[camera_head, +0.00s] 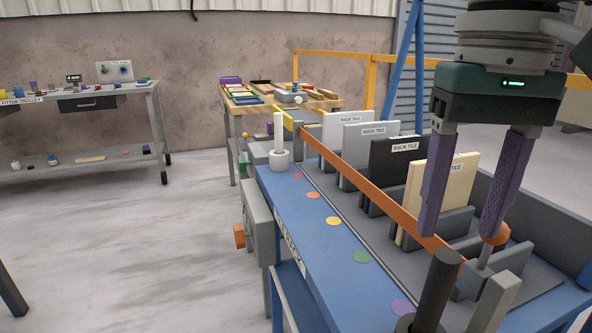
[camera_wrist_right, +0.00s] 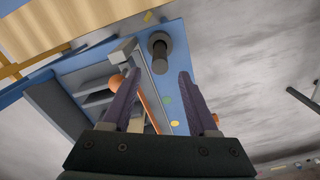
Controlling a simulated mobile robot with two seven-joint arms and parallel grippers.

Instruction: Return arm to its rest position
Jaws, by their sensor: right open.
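My right gripper (camera_head: 465,230) hangs over the near right part of the blue bench, its two purple fingers spread apart and nothing between them. It stands in front of a cream rack tile (camera_head: 430,195), partly covering that tile. In the right wrist view my right gripper (camera_wrist_right: 155,82) also shows open, above the bench (camera_wrist_right: 175,60). An orange bar (camera_head: 375,185) runs along the rack and passes by the fingertips; I cannot tell whether they touch. My left gripper is not in view.
White, grey and black rack tiles (camera_head: 398,165) stand in the slotted rack behind. A dark post (camera_head: 437,285) rises at the near bench edge. A white post (camera_head: 278,140) stands at the far end. A trolley (camera_head: 80,105) stands far left; open floor (camera_head: 120,250) lies between.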

